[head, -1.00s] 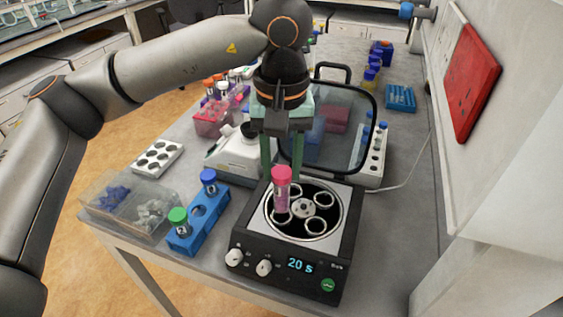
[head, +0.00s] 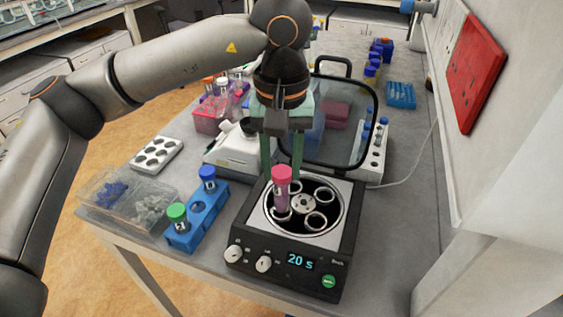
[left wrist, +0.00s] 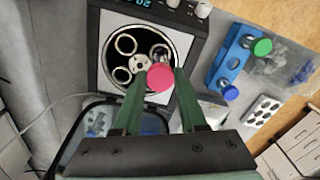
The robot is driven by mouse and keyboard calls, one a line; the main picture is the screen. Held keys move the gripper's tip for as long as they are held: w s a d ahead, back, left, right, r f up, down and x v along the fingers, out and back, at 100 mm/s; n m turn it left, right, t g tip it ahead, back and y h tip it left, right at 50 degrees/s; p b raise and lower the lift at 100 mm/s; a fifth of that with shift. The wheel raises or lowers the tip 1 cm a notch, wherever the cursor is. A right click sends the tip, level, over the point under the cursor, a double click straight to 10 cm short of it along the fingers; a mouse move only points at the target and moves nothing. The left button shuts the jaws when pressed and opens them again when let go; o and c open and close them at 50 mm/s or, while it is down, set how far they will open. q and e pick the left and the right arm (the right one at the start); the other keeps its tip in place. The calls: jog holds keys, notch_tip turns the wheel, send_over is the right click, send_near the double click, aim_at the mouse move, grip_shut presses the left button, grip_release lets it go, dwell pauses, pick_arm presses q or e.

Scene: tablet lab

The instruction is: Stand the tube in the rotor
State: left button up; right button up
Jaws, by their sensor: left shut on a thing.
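The tube (head: 281,198) has a pink cap and a clear pinkish body, and stands about upright at the front-left hole of the rotor (head: 304,204). I cannot tell how far its lower end is inside that hole. My left gripper (head: 281,176) reaches down from above, its green fingers shut on the tube near the cap. The other rotor holes look empty. My right gripper is not in view.
The centrifuge's open lid (head: 345,122) stands behind the rotor. A blue rack (head: 197,222) with green- and blue-capped tubes is at left, beside clear boxes (head: 128,203). A white device (head: 236,150) stands behind left; a white tube rack (head: 375,155) is at right.

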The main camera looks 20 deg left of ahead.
aim_at(281, 193)
pick_arm(q)
jog(key=shift+f, duration=0.15)
jog(key=shift+f+b, duration=0.5)
jog(key=shift+b, duration=0.05)
jog(key=shift+f, duration=0.35)
jog(key=shift+f+b, duration=0.85)
jog(key=shift+b, duration=0.15)
jog(key=shift+f, duration=0.35)
jog(key=shift+f+b, duration=1.1)
jog(key=shift+b, duration=0.1)
jog(key=o, duration=1.1)
jog(key=shift+o, duration=0.2)
